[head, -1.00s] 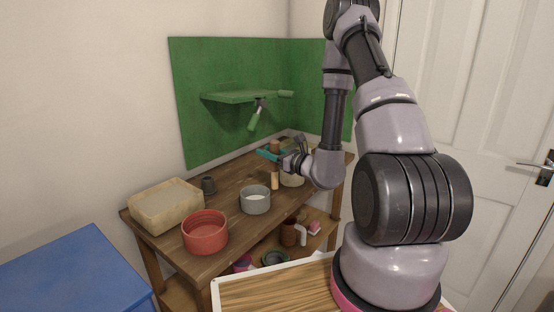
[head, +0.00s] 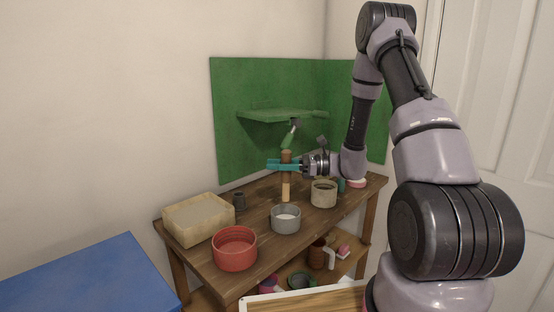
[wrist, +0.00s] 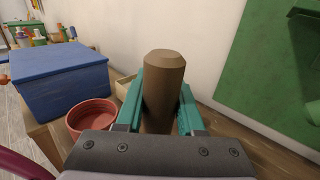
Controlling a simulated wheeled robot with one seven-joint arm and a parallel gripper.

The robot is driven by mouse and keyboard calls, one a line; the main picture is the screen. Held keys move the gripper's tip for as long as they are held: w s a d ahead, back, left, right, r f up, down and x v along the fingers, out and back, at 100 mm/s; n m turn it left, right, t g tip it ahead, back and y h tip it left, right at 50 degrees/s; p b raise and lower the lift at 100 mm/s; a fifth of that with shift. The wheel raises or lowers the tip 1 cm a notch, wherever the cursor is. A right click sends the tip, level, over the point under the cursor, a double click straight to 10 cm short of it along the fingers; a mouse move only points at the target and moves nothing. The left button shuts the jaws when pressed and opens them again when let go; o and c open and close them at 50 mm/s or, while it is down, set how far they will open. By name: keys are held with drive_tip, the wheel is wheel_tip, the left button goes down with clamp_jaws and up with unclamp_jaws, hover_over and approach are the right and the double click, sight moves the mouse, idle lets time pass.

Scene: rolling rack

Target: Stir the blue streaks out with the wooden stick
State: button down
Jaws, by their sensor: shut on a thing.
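My gripper (head: 284,165) has teal fingers and is shut on the wooden stick (head: 286,192), which it holds upright above the table. The stick has a darker brown upper part and a paler lower end. In the wrist view the stick's thick brown top (wrist: 164,80) stands between the teal fingers. In the head view the stick's lower end shows just behind the grey bowl (head: 286,225). I cannot tell whether it touches the table. The grey bowl has something white inside. No blue streaks can be made out.
A green panel with a shelf (head: 275,115) rises behind. A blue box (head: 85,275) is at left.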

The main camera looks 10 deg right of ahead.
wheel_tip(320, 180, down, 8)
idle(0.6)
drive_tip(key=shift+f, duration=0.6)
idle(0.9)
drive_tip(key=shift+s+a+r, duration=0.1)
drive_tip(key=shift+s+a, duration=0.45)
drive_tip(key=shift+a, duration=0.15)
drive_tip(key=shift+d, duration=0.1)
